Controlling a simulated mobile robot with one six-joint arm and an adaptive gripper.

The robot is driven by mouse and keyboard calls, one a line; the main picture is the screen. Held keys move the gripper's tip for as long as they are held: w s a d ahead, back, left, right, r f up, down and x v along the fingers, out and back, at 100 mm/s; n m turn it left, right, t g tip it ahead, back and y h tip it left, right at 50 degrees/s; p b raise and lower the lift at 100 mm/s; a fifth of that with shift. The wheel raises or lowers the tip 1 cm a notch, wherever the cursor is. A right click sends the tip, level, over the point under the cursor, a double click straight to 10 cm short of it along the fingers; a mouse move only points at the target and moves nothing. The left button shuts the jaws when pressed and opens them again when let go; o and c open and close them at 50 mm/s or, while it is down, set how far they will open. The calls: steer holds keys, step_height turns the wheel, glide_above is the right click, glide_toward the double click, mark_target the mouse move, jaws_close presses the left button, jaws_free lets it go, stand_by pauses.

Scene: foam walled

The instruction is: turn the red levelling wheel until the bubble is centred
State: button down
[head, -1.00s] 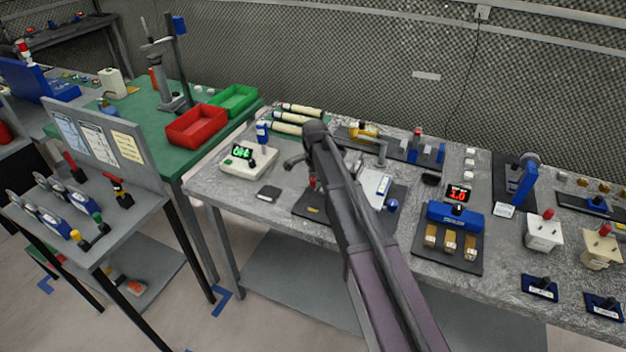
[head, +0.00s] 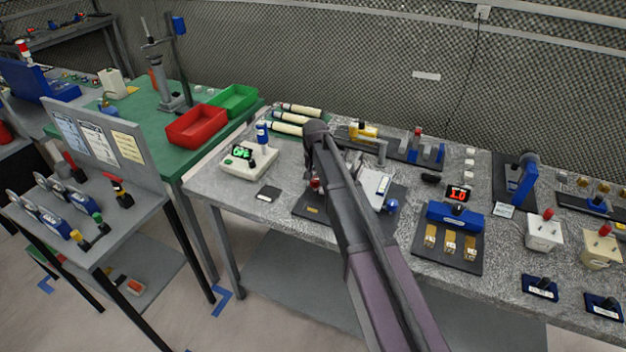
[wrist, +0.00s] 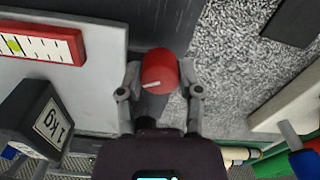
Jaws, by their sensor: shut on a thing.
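The red wheel (wrist: 158,72), with a white line on its face, sits between the two fingers of my gripper (wrist: 160,84) in the wrist view. The gripper is shut on it. In the head view, my arm hides most of the wheel (head: 315,184) and gripper. A red-framed level vial (wrist: 62,47) lies on a pale plate (wrist: 104,60) in the wrist view, cut off by the left edge. The plate also shows in the head view (head: 368,201).
A black 1 kg weight (wrist: 38,118) stands near the plate. A white box with a green display (head: 248,161) and a small dark block (head: 268,194) are left of the wheel. A blue ball (head: 392,206) is at the right.

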steer(key=shift+w+n, duration=0.2)
steer(key=shift+n, duration=0.4)
steer(key=shift+c, duration=1.3)
jaws_free()
steer(key=shift+f, duration=0.1)
steer(key=shift+s, duration=0.15)
